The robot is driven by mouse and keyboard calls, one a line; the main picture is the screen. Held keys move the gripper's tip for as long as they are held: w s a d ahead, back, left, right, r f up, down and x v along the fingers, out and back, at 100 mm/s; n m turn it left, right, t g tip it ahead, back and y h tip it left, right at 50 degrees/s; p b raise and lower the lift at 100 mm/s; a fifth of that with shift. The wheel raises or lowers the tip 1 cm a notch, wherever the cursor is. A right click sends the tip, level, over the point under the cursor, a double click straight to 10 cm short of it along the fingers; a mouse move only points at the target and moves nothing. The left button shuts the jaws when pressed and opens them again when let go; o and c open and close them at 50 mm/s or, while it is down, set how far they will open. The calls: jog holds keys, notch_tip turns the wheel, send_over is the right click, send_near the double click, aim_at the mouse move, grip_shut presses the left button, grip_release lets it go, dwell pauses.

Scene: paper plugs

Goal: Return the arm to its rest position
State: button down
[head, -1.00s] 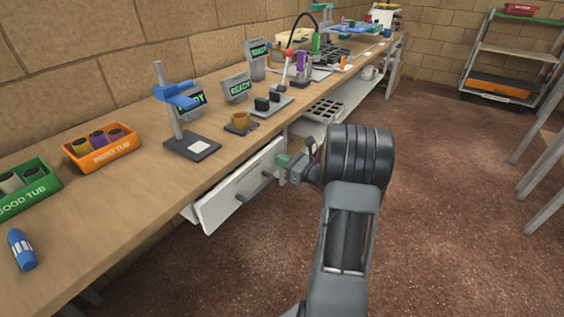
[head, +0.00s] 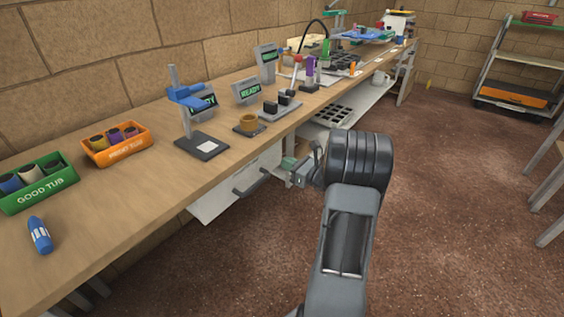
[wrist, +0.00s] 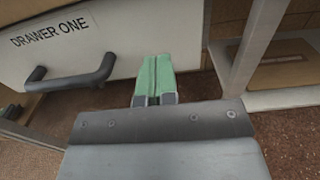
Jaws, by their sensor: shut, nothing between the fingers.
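My gripper (head: 290,163) is beside the white drawer front under the workbench, with its green fingertips together and nothing between them. In the wrist view the shut green fingers (wrist: 154,80) point toward the bench. They are to the right of the dark handle (wrist: 72,75) of the drawer labelled "DRAWER ONE" (wrist: 60,38), apart from that handle. In the head view my arm reaches up from the bottom, and its dark wrist covers part of the bench's underside. The drawer (head: 225,198) shows below the bench top's edge.
A wheeled shelf (head: 515,97) stands back right. The floor right of my arm is mostly open.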

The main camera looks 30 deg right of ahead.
jog(key=p+v, duration=0.2)
jog(key=v, duration=0.8)
jog(key=s+a+r+n+g+y+p, duration=0.1)
jog(key=s+a+r+n+g+p, duration=0.1)
jog(key=a+r+n+g+p, duration=0.65)
jog(key=s+a+r+n+g+y+p, duration=0.2)
jog(key=a+r+n+g+p, duration=0.35)
jog(key=a+r+n, duration=0.6)
jog(key=s+a+r+n+h+p, duration=0.3)
jog(key=r+n+h+p, duration=0.1)
jog(key=r+n+p, duration=0.1)
jog(key=s+a+r+n+h+p, duration=0.3)
jog(key=r+n+h+p, duration=0.2)
jog(key=r+n+p, duration=0.1)
jog(key=shift+s+a+r+n+p, duration=0.15)
jog(key=shift+s+r+n+p, duration=0.15)
jog(key=shift+p, duration=0.45)
